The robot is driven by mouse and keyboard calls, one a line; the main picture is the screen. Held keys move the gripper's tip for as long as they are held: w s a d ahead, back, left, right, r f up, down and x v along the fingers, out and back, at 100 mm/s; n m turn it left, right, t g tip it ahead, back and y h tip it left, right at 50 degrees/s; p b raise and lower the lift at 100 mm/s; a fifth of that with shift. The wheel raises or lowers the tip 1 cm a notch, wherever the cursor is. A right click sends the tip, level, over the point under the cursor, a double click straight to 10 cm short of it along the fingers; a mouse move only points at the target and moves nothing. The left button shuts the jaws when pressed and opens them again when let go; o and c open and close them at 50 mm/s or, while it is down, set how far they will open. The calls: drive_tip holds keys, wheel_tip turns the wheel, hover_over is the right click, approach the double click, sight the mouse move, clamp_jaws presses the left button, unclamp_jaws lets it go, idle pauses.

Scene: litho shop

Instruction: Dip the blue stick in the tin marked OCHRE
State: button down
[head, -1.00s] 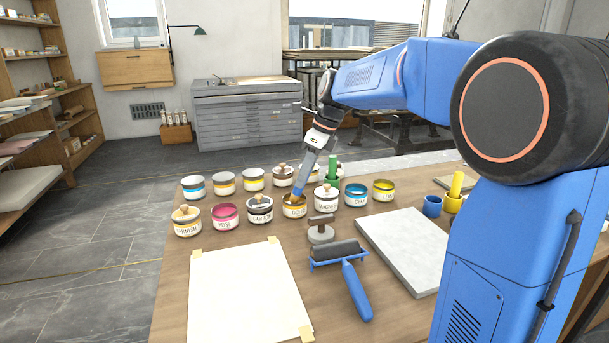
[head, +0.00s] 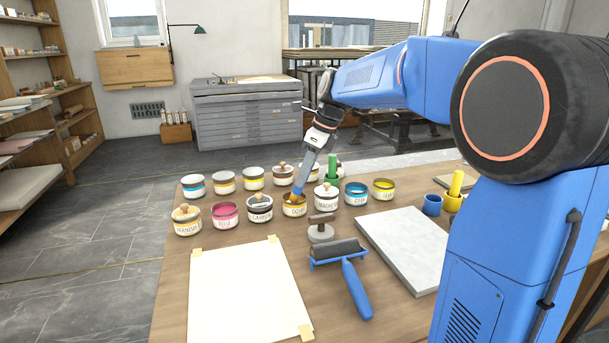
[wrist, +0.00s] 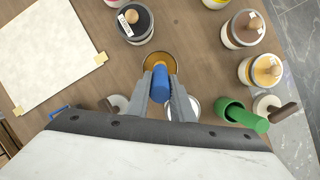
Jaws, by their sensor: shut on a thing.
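My gripper (head: 301,186) is shut on the blue stick (head: 298,195), which points down and tilts a little. The tin marked OCHRE (head: 294,209) stands open in the front row of tins, its contents yellow-brown. The stick's lower end is at the tin's mouth and appears to be inside it; how deep is hidden. In the wrist view, the blue stick (wrist: 160,86) sits between my gripper's two grey fingers, over the ochre tin (wrist: 158,58).
A lidded CARBON tin (head: 260,209) stands to the left and a lidded MAGENTA tin (head: 326,199) to the right. A green stick in a green holder (wrist: 231,111) is close by. A blue roller (head: 340,254), grey slab (head: 408,246) and paper sheet (head: 245,295) lie in front.

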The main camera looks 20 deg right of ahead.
drive_tip(key=shift+r, duration=3.45)
